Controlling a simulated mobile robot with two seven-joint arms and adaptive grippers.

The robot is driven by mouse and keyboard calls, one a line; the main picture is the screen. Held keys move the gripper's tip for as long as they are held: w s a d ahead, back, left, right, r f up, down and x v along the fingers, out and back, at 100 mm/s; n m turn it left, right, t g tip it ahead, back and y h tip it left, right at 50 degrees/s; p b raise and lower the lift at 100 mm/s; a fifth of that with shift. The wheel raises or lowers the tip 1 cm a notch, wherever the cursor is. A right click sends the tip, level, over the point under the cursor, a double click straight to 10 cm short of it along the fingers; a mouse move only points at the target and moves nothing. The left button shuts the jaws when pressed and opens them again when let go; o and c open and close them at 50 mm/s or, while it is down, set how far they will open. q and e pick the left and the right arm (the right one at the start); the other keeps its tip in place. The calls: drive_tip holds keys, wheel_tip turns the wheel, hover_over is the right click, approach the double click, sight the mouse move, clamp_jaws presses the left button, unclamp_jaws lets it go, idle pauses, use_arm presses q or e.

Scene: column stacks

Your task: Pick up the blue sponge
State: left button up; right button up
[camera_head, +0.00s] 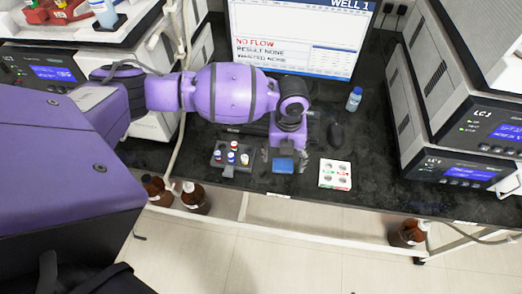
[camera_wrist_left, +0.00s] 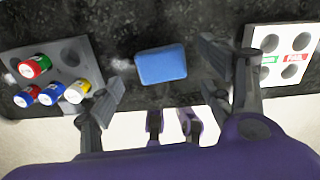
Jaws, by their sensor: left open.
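The blue sponge (camera_head: 283,165) lies flat on the dark bench top near its front edge. In the left wrist view the sponge (camera_wrist_left: 161,64) sits between and beyond the spread fingers, with nothing touching it that I can see. My left gripper (camera_head: 285,158) is above the sponge, pointing down. In the left wrist view its fingers (camera_wrist_left: 160,75) are wide apart and empty, one on each side of the sponge.
A grey rack (camera_head: 232,157) with several colored-cap vials stands left of the sponge. A white holed tray (camera_head: 335,174) lies to its right. A mouse (camera_head: 336,134), a small blue bottle (camera_head: 354,99) and a monitor (camera_head: 300,35) are behind. Brown bottles (camera_head: 195,198) stand below the bench edge.

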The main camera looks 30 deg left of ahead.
use_arm(q)
drive_tip(key=shift+w+d+f, duration=0.1)
drive_tip(key=shift+w+f, duration=0.05)
drive_tip(key=shift+f, duration=1.3)
drive_tip(key=shift+c, duration=0.5)
drive_tip(key=c, duration=0.8)
drive_tip(key=shift+r, duration=0.1)
drive_tip(key=shift+c, duration=0.2)
drive_tip(key=shift+r, duration=0.6)
drive_tip(key=s+d+r, duration=0.2)
drive_tip(key=d+r, duration=0.4)
drive_tip(key=s+d+r, duration=0.3)
drive_tip(key=d+r, duration=0.2)
drive_tip(key=d, duration=0.2)
drive_tip(key=shift+s+r, duration=0.3)
drive_tip(key=shift+r, duration=0.05)
